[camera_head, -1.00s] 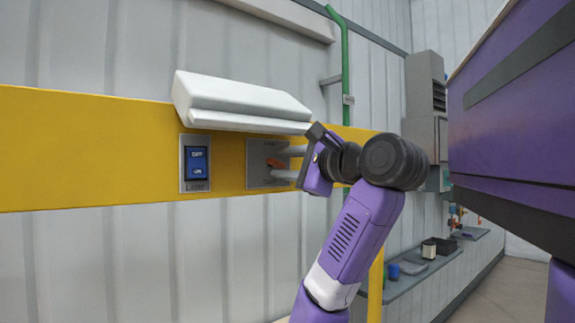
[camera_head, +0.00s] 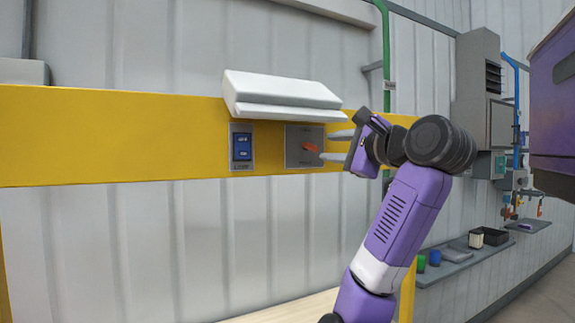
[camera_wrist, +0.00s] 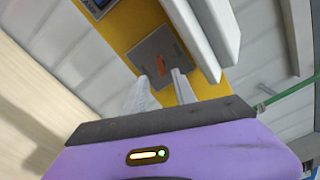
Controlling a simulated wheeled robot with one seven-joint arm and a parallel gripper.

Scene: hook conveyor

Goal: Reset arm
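My gripper (camera_head: 332,147) is in front of the yellow beam, to the right of a grey switch plate (camera_head: 294,134) with an orange-red handle (camera_head: 311,147). Its two pale fingers are apart with nothing visible between them. In the wrist view the fingers of my gripper (camera_wrist: 161,85) point toward the grey plate (camera_wrist: 150,45) and its orange-red handle (camera_wrist: 164,60), with a gap to the handle. A blue rocker switch (camera_head: 242,147) sits on another plate to the left.
A white hood (camera_head: 282,93) juts out above both plates, close above my gripper. The yellow beam (camera_head: 110,140) runs across the wall. A green pipe (camera_head: 386,60) and grey cabinet (camera_head: 480,95) stand right. A shelf (camera_head: 455,263) holds small items.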

